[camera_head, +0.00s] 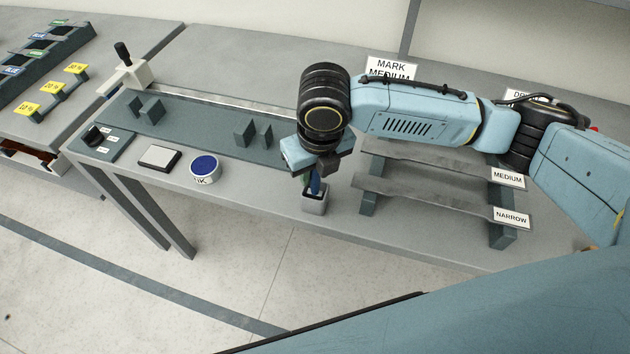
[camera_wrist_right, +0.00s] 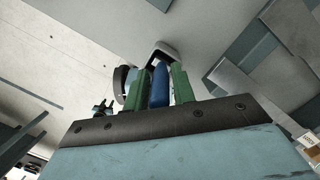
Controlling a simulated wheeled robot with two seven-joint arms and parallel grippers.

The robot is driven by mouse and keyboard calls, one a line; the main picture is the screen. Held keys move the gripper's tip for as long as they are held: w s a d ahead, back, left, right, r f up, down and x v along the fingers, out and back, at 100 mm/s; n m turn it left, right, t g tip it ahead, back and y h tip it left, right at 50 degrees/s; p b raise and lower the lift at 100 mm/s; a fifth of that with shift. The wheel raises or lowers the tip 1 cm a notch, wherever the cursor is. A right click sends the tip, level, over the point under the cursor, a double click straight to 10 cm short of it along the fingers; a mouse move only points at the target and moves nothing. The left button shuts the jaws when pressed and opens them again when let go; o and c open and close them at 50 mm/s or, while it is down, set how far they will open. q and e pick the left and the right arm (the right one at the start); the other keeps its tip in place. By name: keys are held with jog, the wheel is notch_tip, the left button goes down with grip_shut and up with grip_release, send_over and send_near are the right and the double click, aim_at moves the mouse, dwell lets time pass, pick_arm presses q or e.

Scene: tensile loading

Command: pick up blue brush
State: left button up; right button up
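The blue brush (camera_head: 315,186) stands in a small grey square cup (camera_head: 314,204) at the front edge of the table. My right gripper (camera_head: 313,182) points down over the cup. In the right wrist view the blue brush handle (camera_wrist_right: 159,86) lies between the two green fingers of my right gripper (camera_wrist_right: 158,90), which sit close against it on both sides. The brush's lower end is hidden in the cup, whose rim (camera_wrist_right: 170,50) shows beyond the fingers. My left gripper is not in view.
A round tub with a blue top (camera_head: 204,164) and a grey-white pad (camera_head: 159,157) stand left of the cup. A dark rack with MEDIUM (camera_head: 507,177) and NARROW (camera_head: 511,217) labels stands to the right. A long fixture (camera_head: 190,121) lies behind. The floor in front is clear.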

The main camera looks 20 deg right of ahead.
grip_shut()
notch_tip(320, 180, up, 10)
jog(key=shift+r+p, duration=0.1)
jog(key=shift+p, duration=0.5)
